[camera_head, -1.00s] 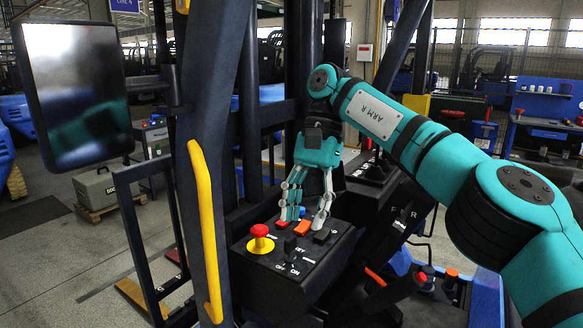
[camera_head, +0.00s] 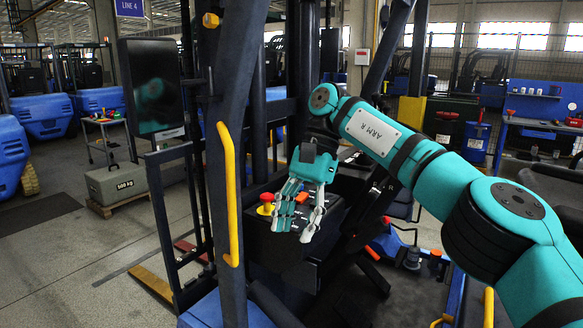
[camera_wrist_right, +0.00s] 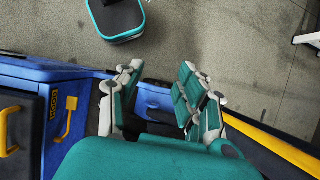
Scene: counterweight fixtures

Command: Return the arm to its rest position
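My right arm (camera_head: 373,132), teal and marked "ARM R", reaches in from the right side of the head view, bent at the elbow. Its right gripper (camera_head: 298,226) hangs in front of the black control panel (camera_head: 330,215), fingers pointing down and partly covering the panel. In the right wrist view, the gripper (camera_wrist_right: 158,78) has its fingers spread apart with nothing between them. The red mushroom button on a yellow base (camera_head: 266,203) shows just left of the fingers. An orange switch (camera_head: 302,197) shows between them. My left gripper is in neither view.
A dark blue post (camera_head: 228,80) with a yellow grab handle (camera_head: 229,190) stands left of the gripper. A dark screen (camera_head: 152,88) is beyond it. A grey 500 kg weight (camera_head: 117,182) sits on a pallet. Bare floor (camera_wrist_right: 235,50) lies below.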

